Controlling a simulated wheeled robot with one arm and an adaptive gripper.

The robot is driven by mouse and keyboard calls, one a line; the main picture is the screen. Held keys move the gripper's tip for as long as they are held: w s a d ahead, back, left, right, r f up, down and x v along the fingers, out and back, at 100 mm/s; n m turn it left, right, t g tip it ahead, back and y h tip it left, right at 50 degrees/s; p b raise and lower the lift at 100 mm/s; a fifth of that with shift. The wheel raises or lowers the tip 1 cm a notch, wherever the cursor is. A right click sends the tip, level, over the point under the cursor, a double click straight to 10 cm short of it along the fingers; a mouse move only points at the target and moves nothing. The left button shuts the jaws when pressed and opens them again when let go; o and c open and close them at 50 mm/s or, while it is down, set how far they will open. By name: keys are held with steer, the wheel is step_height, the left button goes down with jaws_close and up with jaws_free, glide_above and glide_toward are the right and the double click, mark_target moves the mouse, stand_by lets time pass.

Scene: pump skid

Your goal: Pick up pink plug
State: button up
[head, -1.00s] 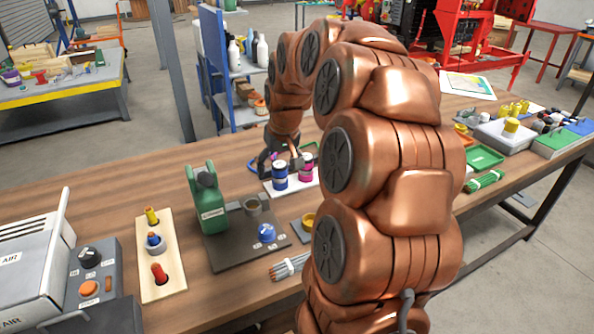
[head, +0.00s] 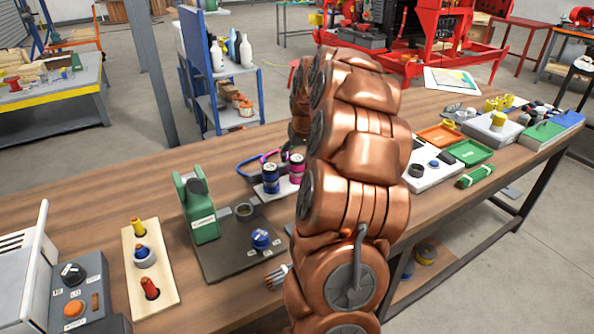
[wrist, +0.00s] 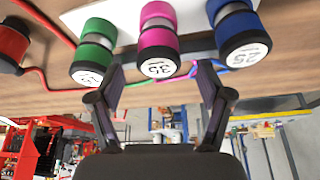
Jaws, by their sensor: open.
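The pink plug (wrist: 158,42) is in the middle of the wrist view, with its white numbered end face towards the camera. A green plug (wrist: 94,48) is to its left and a blue plug (wrist: 240,28) to its right. My gripper (wrist: 160,88) is open, its fingers spread either side of the pink plug's line and short of its end face; no grip shows. In the head view the pink plug (head: 297,170) stands beside the blue plug (head: 270,178) on a white plate. My arm hides the green plug and most of my gripper there.
Pink and blue cables (head: 255,160) lie behind the plugs. A red plug or spool (wrist: 12,45) is at the wrist view's left. Trays (head: 468,152) and boxes fill the bench's right.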

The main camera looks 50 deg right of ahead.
mark_target(297, 158)
steer(key=x, duration=0.3)
steer(key=shift+w+d+f+p, duration=0.1)
steer(key=shift+p, duration=0.2)
steer(key=c, duration=1.4)
steer(key=shift+o, duration=0.2)
steer(key=shift+r+b, duration=0.5)
steer(key=shift+r, duration=1.2)
steer(key=shift+s+a+r, duration=0.2)
steer(key=shift+s+a, duration=0.15)
steer(key=shift+s, duration=0.25)
steer(key=s+a+b, duration=0.1)
steer(key=s+a, duration=0.2)
steer(key=s, duration=0.3)
steer(key=s+a+r+b, duration=0.1)
steer(key=s+a, duration=0.3)
steer(key=s, duration=0.2)
steer(key=shift+s+a+b, duration=0.2)
steer(key=shift+a+b, duration=0.1)
steer(key=shift+a, duration=0.05)
